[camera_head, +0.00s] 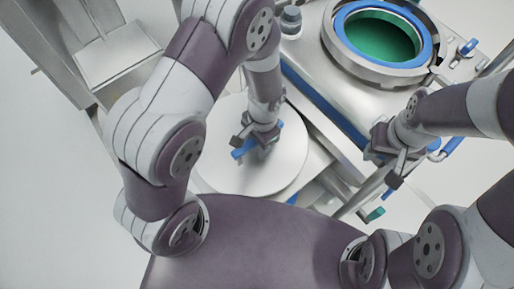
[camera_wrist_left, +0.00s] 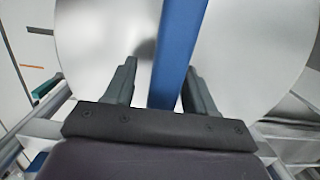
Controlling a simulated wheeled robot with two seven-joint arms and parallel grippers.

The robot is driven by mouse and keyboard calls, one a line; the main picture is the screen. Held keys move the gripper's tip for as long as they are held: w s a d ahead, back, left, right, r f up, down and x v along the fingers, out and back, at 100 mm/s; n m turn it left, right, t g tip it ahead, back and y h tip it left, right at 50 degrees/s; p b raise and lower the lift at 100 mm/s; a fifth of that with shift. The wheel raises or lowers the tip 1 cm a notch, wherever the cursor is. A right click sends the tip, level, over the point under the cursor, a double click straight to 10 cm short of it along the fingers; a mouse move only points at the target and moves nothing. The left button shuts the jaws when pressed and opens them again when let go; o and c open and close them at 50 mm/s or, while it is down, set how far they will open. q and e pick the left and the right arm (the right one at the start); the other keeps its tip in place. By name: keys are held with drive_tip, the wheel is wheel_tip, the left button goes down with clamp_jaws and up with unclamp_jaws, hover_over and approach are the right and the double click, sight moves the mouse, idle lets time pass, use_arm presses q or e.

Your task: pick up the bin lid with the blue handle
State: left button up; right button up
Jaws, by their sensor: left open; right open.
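The bin lid (camera_head: 222,165) is a round, flat, pale metal disc lying below the middle of the head view. Its blue handle (camera_head: 244,151) stands on top and is partly hidden by my left gripper (camera_head: 259,140). In the left wrist view the lid (camera_wrist_left: 100,40) fills the background, and the blue handle (camera_wrist_left: 178,50) runs between the two fingers of my left gripper (camera_wrist_left: 157,85). The left fingers are open, one on each side of the handle, with a gap visible on the left side. My right gripper (camera_head: 393,165) is open and empty, right of the lid.
A steel machine with a round blue-rimmed opening (camera_head: 384,35), green inside, stands at the upper right. A blue bar (camera_head: 325,112) runs along its side near the lid. A metal frame (camera_head: 110,50) stands at the upper left. Pale floor (camera_head: 60,200) is clear at the left.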

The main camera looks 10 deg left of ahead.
use_arm(q)
drive_tip(key=shift+f, duration=0.25)
drive_tip(key=shift+c, duration=0.3)
clamp_jaws()
drive_tip(key=shift+r, duration=0.1)
idle(1.1)
